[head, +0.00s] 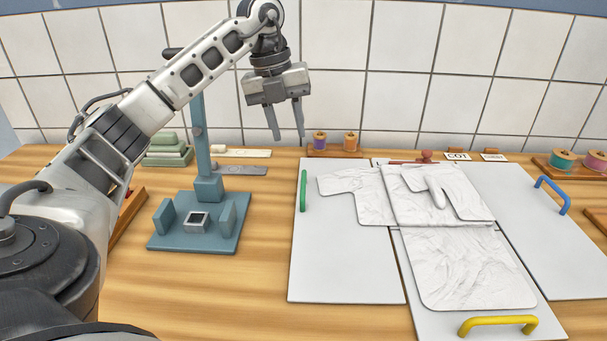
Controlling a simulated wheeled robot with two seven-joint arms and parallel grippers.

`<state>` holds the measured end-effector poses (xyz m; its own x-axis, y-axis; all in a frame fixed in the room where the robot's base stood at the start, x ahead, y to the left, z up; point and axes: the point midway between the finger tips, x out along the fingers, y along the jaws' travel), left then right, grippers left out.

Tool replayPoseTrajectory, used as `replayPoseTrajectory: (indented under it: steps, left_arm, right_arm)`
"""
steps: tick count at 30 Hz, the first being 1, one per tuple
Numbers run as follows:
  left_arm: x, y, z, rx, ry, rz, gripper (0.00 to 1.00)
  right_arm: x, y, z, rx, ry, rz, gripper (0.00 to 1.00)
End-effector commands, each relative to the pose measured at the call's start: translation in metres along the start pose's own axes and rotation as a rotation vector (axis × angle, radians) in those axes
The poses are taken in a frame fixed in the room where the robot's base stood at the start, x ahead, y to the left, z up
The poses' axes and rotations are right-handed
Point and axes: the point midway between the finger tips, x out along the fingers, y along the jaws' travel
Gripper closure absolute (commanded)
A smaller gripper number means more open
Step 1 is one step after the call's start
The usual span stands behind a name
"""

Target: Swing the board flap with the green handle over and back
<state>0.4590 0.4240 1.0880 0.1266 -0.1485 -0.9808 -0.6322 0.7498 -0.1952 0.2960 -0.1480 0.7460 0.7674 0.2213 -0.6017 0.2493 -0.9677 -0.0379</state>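The folding board lies flat on the wooden table. Its left flap (340,255) is a white panel with the green handle (303,190) standing along its left edge. A white, wrinkled garment (475,270) lies over the board. One part of the garment reaches onto the left flap, and another part looks folded over on top of the middle. My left gripper (287,136) hangs above and behind the green handle, a little to its left. Its fingers point down, apart and empty, touching nothing. My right gripper is not in view.
A blue handle (552,195) is on the right flap (535,205) and a yellow handle (498,323) on the front flap. A blue-grey stand (205,240) with a tall post is left of the board. Thread spools (320,141) stand behind it. Bare table lies between stand and board.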

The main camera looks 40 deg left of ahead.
Motion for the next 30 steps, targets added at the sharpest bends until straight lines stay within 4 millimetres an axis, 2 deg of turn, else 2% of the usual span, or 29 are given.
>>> replayPoseTrajectory:
  steps: [1, 9, 15, 21, 29, 30]
  left_arm:
    - [0.014, 0.001, -0.001, 0.000, 0.004, 0.005, 0.67]
    - [0.071, 0.001, -0.001, 0.001, 0.004, 0.004, 0.67]
    - [0.102, -0.001, -0.001, 0.001, 0.002, 0.000, 0.67]
    - [0.116, 0.000, -0.001, 0.001, 0.000, 0.000, 0.67]
    - [0.118, 0.000, -0.001, 0.001, 0.000, 0.000, 0.67]
    - [0.118, 0.000, -0.001, 0.001, 0.000, 0.000, 0.70]
  right_arm:
    - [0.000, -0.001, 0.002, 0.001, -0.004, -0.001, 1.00]
    - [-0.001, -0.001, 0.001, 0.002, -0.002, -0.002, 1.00]
    - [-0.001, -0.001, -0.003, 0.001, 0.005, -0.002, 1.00]
    - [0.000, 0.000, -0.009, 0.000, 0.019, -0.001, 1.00]
    - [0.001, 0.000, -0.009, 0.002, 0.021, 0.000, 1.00]
    - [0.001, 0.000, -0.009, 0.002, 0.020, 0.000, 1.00]
